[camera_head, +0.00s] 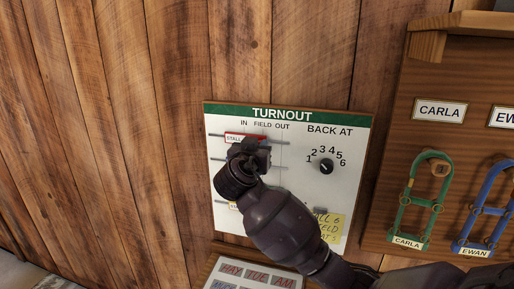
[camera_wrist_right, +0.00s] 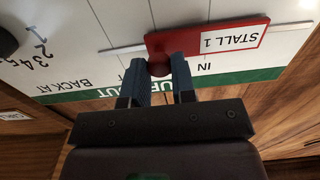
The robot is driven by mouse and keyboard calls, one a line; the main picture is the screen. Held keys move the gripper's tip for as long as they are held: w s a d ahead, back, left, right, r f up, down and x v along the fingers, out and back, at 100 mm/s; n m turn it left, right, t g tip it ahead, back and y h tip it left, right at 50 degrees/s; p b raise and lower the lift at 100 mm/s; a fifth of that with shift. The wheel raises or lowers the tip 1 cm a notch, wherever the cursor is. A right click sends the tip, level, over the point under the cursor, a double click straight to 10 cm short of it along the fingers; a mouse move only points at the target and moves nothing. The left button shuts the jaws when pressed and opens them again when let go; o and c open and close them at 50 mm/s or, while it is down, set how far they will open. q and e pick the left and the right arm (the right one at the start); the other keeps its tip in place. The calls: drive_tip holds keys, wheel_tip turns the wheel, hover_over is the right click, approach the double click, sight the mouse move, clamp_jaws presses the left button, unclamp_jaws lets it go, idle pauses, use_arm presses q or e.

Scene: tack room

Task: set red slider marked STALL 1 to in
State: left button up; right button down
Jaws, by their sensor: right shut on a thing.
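The white TURNOUT board (camera_head: 290,190) hangs on the wood wall, with the columns IN, FIELD and OUT across its top. The red slider marked STALL 1 (camera_head: 234,138) sits on the top rail, partly hidden by my right gripper (camera_head: 250,150). In the wrist view the red slider (camera_wrist_right: 215,42) shows upside down, with its round red knob (camera_wrist_right: 159,69) between the fingers of my right gripper (camera_wrist_right: 160,75), shut on it. There the knob lies left of the word IN, toward the FIELD side; the fingers cover the FIELD label. My left gripper is not in view.
Lower slider rails are partly behind my right arm. A black BACK AT dial (camera_head: 326,167) is to the right, above a yellow note (camera_head: 333,226). A wooden board with green (camera_head: 417,215) and blue (camera_head: 487,210) halters is further right. A day plate (camera_head: 262,273) is below.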

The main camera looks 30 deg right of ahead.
sight(241, 139)
drive_tip(key=w+a+b, duration=0.2)
drive_tip(key=w+a, duration=0.1)
drive_tip(key=w, duration=0.1)
drive_tip(key=shift+w+a, duration=0.15)
drive_tip(key=shift+a, duration=0.25)
drive_tip(key=c, duration=1.3)
unclamp_jaws()
drive_tip(key=o, duration=0.4)
drive_tip(key=shift+w+a, duration=0.15)
drive_tip(key=shift+w, duration=0.05)
drive_tip(key=shift+c, duration=0.2)
drive_tip(key=shift+s, duration=0.15)
drive_tip(key=b+v, duration=0.1)
drive_tip(key=v, duration=0.9)
drive_tip(key=shift+s+a+b, duration=0.2)
drive_tip(key=shift+s+b, duration=0.05)
drive_tip(key=shift+b, duration=0.15)
